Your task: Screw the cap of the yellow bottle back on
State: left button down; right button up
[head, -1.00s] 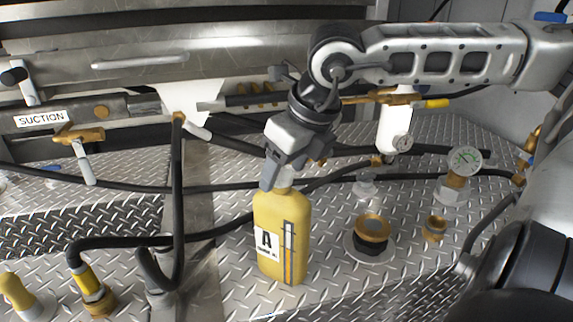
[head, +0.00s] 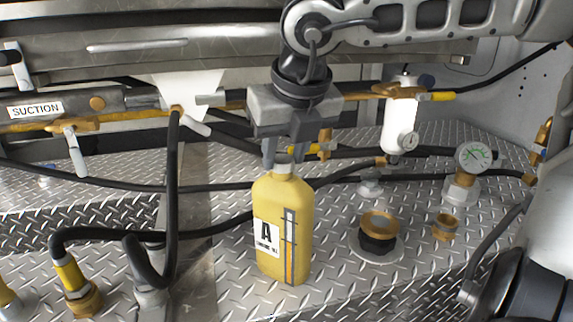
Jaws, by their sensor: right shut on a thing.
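The yellow bottle (head: 283,232) stands upright on the diamond-plate deck, with a white label marked "A" and a level strip on its front. My right gripper (head: 284,160) comes down from above over the bottle's neck. Its two fingers stand on either side of the pale cap (head: 283,169) at the bottle's mouth and are shut on it. The fingers partly hide the cap, so I cannot tell how its thread sits on the neck. My left gripper is not in view.
A brass-topped fitting (head: 379,233) and a smaller brass fitting (head: 445,227) stand right of the bottle. Black hoses (head: 172,200) run left of and behind the bottle. A white cylinder (head: 398,125) hangs behind at right.

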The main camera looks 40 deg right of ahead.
jog(key=shift+f+m+b, duration=0.2)
jog(key=shift+m+b, duration=0.4)
jog(key=shift+b, duration=0.25)
jog(key=shift+a+r+h, duration=0.1)
jog(key=shift+r+h, duration=0.15)
jog(key=shift+h, duration=0.05)
jog(key=shift+f+m+b, duration=0.15)
jog(key=shift+m+b, duration=0.25)
jog(key=shift+m, duration=0.1)
jog(key=shift+m+g, duration=0.3)
jog(key=o, duration=1.3)
jog(key=shift+o, duration=0.2)
